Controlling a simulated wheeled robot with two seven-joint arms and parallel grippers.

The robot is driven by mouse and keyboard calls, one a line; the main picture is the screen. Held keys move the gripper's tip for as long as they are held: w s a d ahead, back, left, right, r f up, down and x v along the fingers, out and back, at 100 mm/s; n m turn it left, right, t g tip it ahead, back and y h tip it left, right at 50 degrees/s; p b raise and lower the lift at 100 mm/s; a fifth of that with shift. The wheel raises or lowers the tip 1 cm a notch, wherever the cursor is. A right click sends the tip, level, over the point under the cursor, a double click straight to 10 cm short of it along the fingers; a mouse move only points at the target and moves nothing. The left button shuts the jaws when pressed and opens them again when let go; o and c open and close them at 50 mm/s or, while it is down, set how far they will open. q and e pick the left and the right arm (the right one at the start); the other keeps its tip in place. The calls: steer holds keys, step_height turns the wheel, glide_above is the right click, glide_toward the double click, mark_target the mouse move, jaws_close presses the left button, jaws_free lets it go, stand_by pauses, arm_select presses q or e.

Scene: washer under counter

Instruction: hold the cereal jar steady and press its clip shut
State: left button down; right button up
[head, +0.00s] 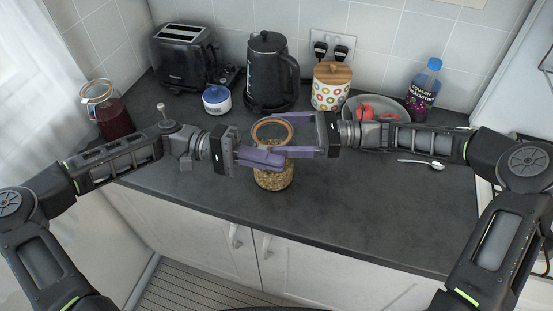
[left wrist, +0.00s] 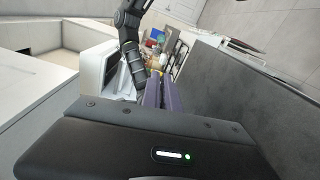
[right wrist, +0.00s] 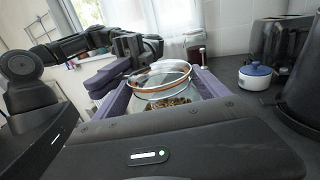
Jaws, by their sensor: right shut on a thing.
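The cereal jar (head: 273,179) is clear glass with an orange ring at its top and stands upright near the middle of the counter. It also shows in the right wrist view (right wrist: 165,101), with grains inside. My right gripper (head: 287,133) is shut on the jar, one finger behind it and one in front. My left gripper (head: 284,159) has its purple fingers together and empty, across the jar's front at upper-body height; whether they touch it I cannot tell. The left fingers also show in the left wrist view (left wrist: 161,92). The clip is hidden or too small to make out.
Behind stand a toaster (head: 184,55), small blue-lidded pot (head: 216,99), kettle (head: 268,75), dotted canister (head: 330,88), bowl (head: 403,109) and bottle (head: 424,90). A jar of red contents (head: 113,118) is at left, a spoon (head: 425,163) at right. The front counter is clear.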

arm_select(q)
steer(key=shift+s+f+m, duration=0.1)
steer(key=shift+m, duration=0.4)
stand_by(0.5)
steer(key=shift+f+m+g+h, duration=0.15)
steer(key=shift+f+m, duration=0.55)
steer(key=shift+m, duration=1.2)
steer(key=shift+f+m+g+h, duration=0.1)
steer(key=shift+f+m, duration=0.55)
steer(key=shift+m, duration=1.25)
steer(key=shift+f+m+g+h, duration=0.15)
steer(key=shift+f+m, duration=0.55)
steer(key=shift+m, duration=1.2)
steer(key=c, duration=1.6)
jaws_free()
steer(key=shift+f, duration=0.15)
